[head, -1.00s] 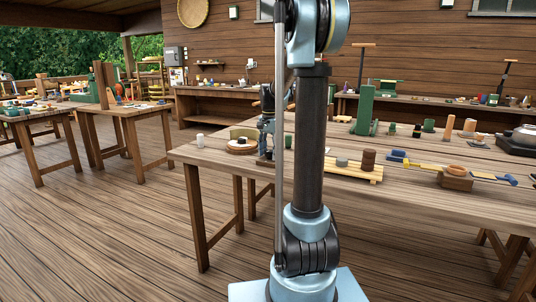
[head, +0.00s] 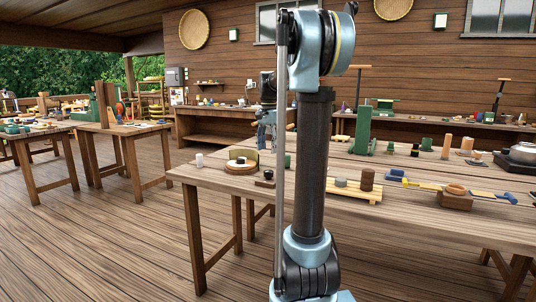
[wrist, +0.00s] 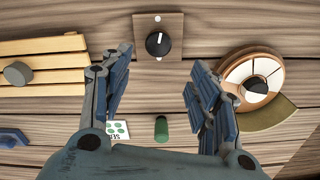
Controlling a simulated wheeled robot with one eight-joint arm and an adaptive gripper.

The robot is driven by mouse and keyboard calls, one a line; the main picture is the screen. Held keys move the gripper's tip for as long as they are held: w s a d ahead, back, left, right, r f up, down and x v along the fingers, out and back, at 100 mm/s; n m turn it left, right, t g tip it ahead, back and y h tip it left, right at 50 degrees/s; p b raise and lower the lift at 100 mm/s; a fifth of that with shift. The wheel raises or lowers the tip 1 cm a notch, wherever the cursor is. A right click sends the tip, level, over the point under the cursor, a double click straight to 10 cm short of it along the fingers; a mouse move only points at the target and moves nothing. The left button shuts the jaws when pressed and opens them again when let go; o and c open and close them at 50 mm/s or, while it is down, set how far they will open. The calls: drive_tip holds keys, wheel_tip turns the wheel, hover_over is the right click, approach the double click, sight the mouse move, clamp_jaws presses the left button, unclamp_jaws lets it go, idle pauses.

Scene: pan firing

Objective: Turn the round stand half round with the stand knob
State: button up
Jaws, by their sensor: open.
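The round stand (head: 240,170) sits near the left end of the long table. In the wrist view the stand (wrist: 231,75) is at the right, with a brown rim and a disc of white and dark sectors. The stand knob (wrist: 158,44) is black with a white pointer line, on a brown square plate, at the top middle; the head view shows it (head: 267,175) just right of the stand. My gripper (wrist: 158,75) is open and empty. In the head view my gripper (head: 266,140) hangs above the table, clear of the knob.
A slatted wooden rack (wrist: 45,60) with a grey cylinder (wrist: 18,73) lies left of the knob. A green curved piece (wrist: 268,115) stands at the round stand's edge. A green cylinder (wrist: 161,130) and a dotted card (wrist: 118,128) show between the fingers. A white cylinder (head: 199,160) stands at the table's left end.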

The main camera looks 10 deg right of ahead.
idle(0.3)
wheel_tip(320, 180, up, 6)
drive_tip(key=n, duration=0.9)
hover_over(269, 170)
drive_tip(key=f, duration=1.7)
drive_tip(key=shift+s+a+f, duration=0.15)
drive_tip(key=shift+s+f, duration=0.1)
drive_tip(key=shift+f, duration=0.15)
drive_tip(key=c, duration=1.1)
